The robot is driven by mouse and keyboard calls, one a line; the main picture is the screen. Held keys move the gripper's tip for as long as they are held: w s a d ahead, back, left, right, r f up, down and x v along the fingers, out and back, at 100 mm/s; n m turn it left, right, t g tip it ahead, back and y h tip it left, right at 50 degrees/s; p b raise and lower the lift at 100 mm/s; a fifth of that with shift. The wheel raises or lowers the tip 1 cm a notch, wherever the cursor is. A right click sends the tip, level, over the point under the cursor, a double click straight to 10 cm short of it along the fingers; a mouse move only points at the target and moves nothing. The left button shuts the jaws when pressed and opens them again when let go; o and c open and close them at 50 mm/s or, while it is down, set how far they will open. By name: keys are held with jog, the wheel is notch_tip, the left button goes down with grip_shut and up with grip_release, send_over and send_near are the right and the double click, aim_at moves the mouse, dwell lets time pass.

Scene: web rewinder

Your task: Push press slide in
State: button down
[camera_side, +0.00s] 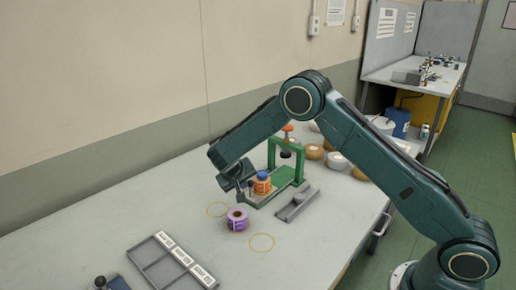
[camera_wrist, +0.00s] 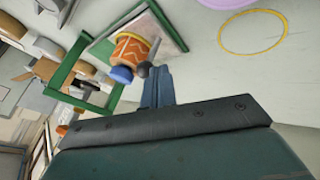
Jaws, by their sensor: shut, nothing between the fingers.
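The press has a green frame (camera_side: 302,162) with an orange-topped plunger (camera_side: 288,127) above it. Its slide (camera_side: 252,201) sticks out at the front, and its pale plate with a green edge shows in the wrist view (camera_wrist: 169,24). An orange patterned jar (camera_side: 262,186) with a blue lid stands on the slide, outside the frame's arch; it also shows in the wrist view (camera_wrist: 132,46). My gripper (camera_side: 249,190) is shut and empty, low at the front of the slide beside the jar. Its fingertips (camera_wrist: 151,70) appear close to the jar; whether they touch is unclear.
A purple roll (camera_side: 237,220) stands on the table in front of the press, near two yellow circles (camera_side: 262,243). A grey tray (camera_side: 172,262) with white labels lies at the front left. A grey block (camera_side: 297,204) is right of the press. Several rolls (camera_side: 338,162) stand behind.

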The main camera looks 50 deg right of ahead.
aim_at(260, 171)
jog(key=d, duration=1.4)
jog(key=shift+d, duration=0.1)
jog(key=a, duration=0.3)
jog(key=w+a, duration=0.1)
jog(key=a, duration=0.1)
jog(key=shift+r, duration=0.3)
jog(key=v, duration=0.9)
jog(key=shift+s+r, duration=0.15)
jog(key=shift+r, duration=0.05)
